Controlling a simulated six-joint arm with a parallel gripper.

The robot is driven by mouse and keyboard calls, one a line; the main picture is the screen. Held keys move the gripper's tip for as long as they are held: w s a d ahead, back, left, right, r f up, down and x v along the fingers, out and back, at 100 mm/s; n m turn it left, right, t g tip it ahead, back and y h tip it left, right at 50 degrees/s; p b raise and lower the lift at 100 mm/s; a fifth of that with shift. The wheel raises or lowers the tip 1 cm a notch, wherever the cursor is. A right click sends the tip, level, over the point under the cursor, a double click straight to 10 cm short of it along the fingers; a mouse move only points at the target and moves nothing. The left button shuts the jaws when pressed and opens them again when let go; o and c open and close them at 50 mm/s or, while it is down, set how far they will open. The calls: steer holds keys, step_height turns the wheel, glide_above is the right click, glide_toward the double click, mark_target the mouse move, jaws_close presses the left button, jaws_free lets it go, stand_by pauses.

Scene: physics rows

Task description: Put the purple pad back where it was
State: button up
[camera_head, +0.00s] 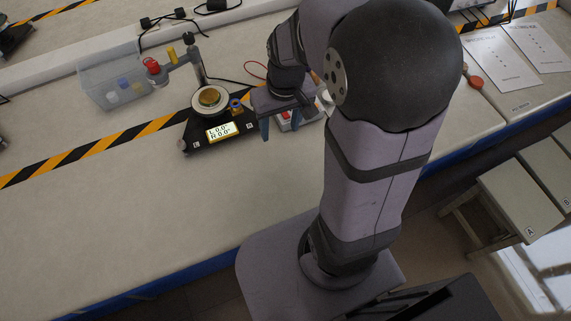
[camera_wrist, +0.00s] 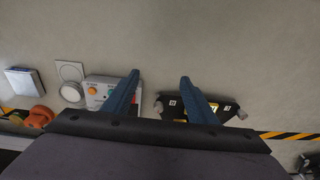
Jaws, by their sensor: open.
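I cannot make out a purple pad in either view; it may be hidden or too small to tell. My gripper (camera_head: 279,126) hangs beside the right side of a black device (camera_head: 190,138) with a lit display (camera_head: 222,131). In the wrist view my gripper (camera_wrist: 160,76) has its two blue fingers spread apart with nothing between them. The black device (camera_wrist: 228,106) shows behind the right finger. A round plate (camera_head: 210,98) with a gold disc on it sits on the device. A small blue and orange piece (camera_head: 236,105) is at its right.
A grey control box (camera_wrist: 100,92) with an orange knob stands beside the left finger. A clear bin (camera_head: 112,80) with small blocks stands at the back left. A post with a red-capped arm (camera_head: 153,66) rises behind the device. The front left bench is clear.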

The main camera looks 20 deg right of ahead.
steer(key=s+a+f+g, duration=0.1)
steer(key=s+a+f, duration=0.1)
steer(key=s, duration=0.7)
steer(key=shift+s+a, duration=0.4)
steer(key=shift+a, duration=0.05)
